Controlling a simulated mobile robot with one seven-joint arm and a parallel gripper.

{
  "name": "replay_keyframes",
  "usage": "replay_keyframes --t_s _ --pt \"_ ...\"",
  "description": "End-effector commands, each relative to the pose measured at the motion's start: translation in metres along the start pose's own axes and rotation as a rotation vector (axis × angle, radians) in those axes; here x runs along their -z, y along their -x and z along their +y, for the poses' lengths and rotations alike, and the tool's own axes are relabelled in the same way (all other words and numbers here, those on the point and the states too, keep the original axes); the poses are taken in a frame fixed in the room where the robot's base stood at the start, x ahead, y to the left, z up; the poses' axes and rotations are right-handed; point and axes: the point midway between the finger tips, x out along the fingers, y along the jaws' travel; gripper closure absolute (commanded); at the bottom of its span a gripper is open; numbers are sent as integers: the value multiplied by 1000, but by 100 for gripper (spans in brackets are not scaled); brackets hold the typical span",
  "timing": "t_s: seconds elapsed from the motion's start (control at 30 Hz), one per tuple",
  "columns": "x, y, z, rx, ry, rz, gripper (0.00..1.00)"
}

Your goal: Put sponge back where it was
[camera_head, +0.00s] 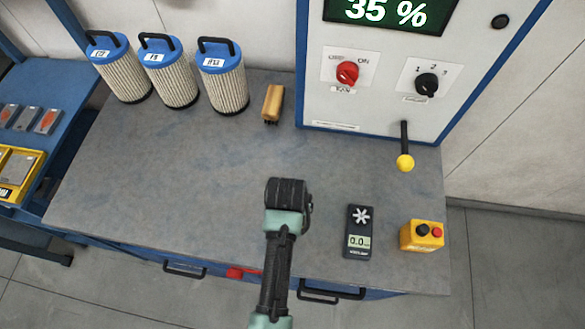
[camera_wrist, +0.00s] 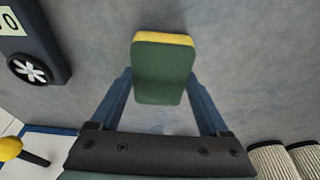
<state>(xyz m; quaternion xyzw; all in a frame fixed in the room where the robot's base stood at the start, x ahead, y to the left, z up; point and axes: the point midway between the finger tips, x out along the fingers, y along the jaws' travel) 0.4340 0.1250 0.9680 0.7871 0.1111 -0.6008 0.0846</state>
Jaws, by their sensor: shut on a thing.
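The sponge (camera_wrist: 163,75) is a block with a green face and a yellow layer along its far edge. In the wrist view it sits between the two blue fingers of my gripper (camera_wrist: 162,88), which are shut on its sides. Grey bench top shows behind it; I cannot tell whether it touches the bench. In the head view my gripper (camera_head: 287,193) is over the middle front of the grey bench (camera_head: 170,175), and the sponge and fingers are hidden beneath the wrist.
Several upright things stand along the back: three filters (camera_head: 171,75), a wooden brush (camera_head: 272,104) and a control cabinet (camera_head: 400,110) with a yellow-tipped lever (camera_head: 404,160). A black meter (camera_head: 359,232) and yellow button box (camera_head: 421,236) are at the right front. The bench's left-centre is clear.

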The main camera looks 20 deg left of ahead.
Motion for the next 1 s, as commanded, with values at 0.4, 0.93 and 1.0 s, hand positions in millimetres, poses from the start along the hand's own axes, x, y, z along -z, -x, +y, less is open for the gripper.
replay_keyframes --t_s 0.4,0.93,1.0 --pt "-2 -8 0 0 0 1 73" --pt "-1 0 0 0 0 3 0" --pt "0 8 0 0 0 4 0"
